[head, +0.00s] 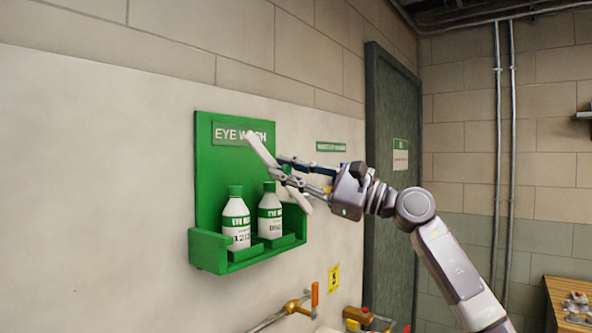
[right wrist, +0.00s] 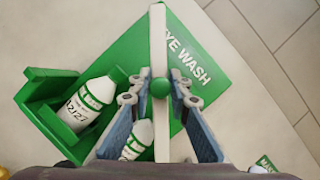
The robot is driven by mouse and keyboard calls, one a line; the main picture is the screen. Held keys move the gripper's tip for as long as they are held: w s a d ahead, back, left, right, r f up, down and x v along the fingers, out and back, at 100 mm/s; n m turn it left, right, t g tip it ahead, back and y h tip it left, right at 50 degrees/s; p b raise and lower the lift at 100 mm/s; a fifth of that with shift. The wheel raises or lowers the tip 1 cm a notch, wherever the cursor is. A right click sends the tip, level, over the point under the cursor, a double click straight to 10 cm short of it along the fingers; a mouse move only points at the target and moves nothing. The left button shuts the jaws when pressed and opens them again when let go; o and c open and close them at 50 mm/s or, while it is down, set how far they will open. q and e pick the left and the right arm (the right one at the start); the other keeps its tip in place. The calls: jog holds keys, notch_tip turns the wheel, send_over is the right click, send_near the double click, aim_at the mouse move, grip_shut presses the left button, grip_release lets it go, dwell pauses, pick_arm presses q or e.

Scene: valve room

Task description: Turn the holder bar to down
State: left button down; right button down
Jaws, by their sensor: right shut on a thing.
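The holder bar (head: 260,150) is a long white bar in front of the green eye wash station (head: 212,150). In the head view it slants from upper left to lower right. My arm comes from the right. My left gripper is in neither view.
Two white bottles with green caps, one left (head: 236,222) and one right (head: 270,212), stand in the green tray (head: 210,252) below the bar. A brass pipe with an orange handle (head: 315,294) is lower down. A dark door (head: 393,150) stands behind my arm.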

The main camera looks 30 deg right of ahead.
jog(key=s+a+f+n+g+b, duration=0.1)
jog(key=a+f+n+g+b, duration=0.2)
jog(key=f+n, duration=0.6)
jog(key=shift+s+a+f+g+h+b, duration=0.2)
jog(key=shift+a+f+g+h+b, duration=0.15)
jog(key=shift+f+b, duration=0.5)
jog(key=shift+f, duration=0.15)
jog(key=c, duration=2.1)
grip_release()
jog(key=shift+o, duration=1.4)
jog(key=v, duration=1.2)
jog(key=shift+f, duration=0.1)
